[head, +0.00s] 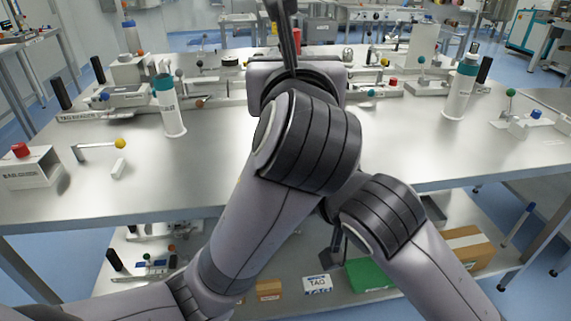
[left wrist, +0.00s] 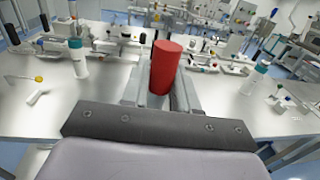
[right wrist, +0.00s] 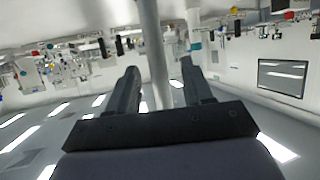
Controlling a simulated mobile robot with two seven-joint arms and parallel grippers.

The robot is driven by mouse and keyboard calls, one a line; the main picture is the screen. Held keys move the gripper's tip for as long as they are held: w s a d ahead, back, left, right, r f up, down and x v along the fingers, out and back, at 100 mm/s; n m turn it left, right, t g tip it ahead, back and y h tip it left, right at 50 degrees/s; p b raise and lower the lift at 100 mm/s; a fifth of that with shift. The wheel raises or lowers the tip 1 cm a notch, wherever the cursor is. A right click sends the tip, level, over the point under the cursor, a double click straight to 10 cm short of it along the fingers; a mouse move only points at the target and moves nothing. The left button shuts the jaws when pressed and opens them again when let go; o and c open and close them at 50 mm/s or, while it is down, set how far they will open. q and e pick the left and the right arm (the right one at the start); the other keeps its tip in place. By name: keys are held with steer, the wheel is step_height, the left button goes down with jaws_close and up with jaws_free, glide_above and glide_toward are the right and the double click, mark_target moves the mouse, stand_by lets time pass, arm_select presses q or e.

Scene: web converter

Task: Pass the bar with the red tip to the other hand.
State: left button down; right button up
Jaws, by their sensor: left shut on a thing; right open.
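The bar shows its red tip (left wrist: 165,68) in the left wrist view, standing between the fingers of my left gripper (left wrist: 163,85), which is shut on the bar. In the right wrist view the bar's grey shaft (right wrist: 152,45) runs down between the two dark fingers of my right gripper (right wrist: 160,69). That gripper is open, with a finger on each side of the shaft and gaps visible. In the head view dark gripper fingers rise at the top centre, above the table.
The steel table (head: 215,180) has bare room in front. Two white bottles with teal bands stand at left (head: 169,105) and right (head: 461,88). A box with a red button (head: 28,166) and a yellow-knobbed lever (head: 100,145) are at left. Rails and fixtures line the back.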

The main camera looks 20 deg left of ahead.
steer(key=shift+x, duration=2)
steer(key=shift+c, duration=0.4)
jaws_close()
arm_select(q)
steer(key=c, duration=0.8)
jaws_free()
arm_select(e)
steer(key=shift+r, duration=0.1)
